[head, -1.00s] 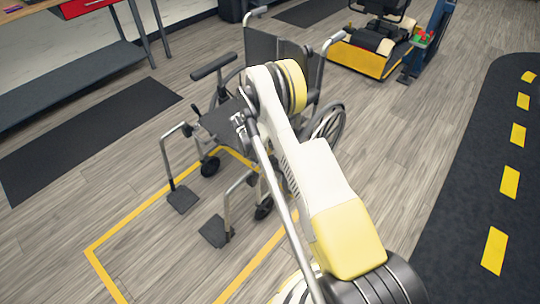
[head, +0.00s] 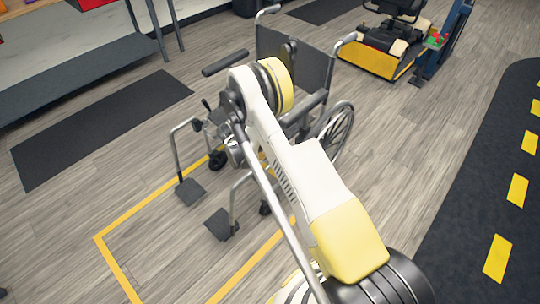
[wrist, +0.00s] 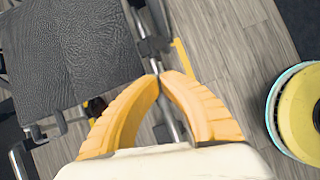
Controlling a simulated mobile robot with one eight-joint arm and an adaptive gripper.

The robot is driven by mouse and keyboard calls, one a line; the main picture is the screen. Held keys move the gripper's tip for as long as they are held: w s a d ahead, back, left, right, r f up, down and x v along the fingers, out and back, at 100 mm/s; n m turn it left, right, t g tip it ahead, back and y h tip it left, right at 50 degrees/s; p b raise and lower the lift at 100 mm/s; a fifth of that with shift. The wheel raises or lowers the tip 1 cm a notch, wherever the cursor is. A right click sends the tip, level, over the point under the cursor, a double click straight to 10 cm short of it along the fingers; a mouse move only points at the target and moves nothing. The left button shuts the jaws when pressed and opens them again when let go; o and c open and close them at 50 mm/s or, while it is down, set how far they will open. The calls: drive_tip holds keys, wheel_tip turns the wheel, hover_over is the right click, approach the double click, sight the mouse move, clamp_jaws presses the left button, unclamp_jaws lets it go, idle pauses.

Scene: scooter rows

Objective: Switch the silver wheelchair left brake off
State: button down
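The wheelchair (head: 315,64) has a dark backrest and seat, a silver tube frame and two footplates. It stands behind my arm in the head view, and my arm covers much of its seat. In the wrist view its black textured seat (wrist: 75,45) fills the upper left. A silver frame tube with a dark fitting (wrist: 152,46) runs beside the seat, just beyond my fingertips; I cannot tell whether this fitting is the brake. My gripper (wrist: 160,76) has yellow fingers with the tips together, and nothing is clearly held. Part of the tube shows behind the fingers.
Yellow floor tape (head: 141,210) outlines the area around the footplates. A long bench (head: 85,78) and a dark mat (head: 100,130) lie to the left. A yellow and black scooter (head: 375,58) stands at the back right. Open wood floor lies right of the wheelchair.

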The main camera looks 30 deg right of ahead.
drive_tip(key=shift+s+f, duration=0.1)
drive_tip(key=shift+f, duration=0.05)
drive_tip(key=b+x, duration=0.4)
drive_tip(key=x, duration=0.6)
drive_tip(key=d+r, duration=0.1)
drive_tip(key=w+d+y, duration=0.1)
drive_tip(key=d, duration=0.1)
drive_tip(key=shift+r, duration=0.4)
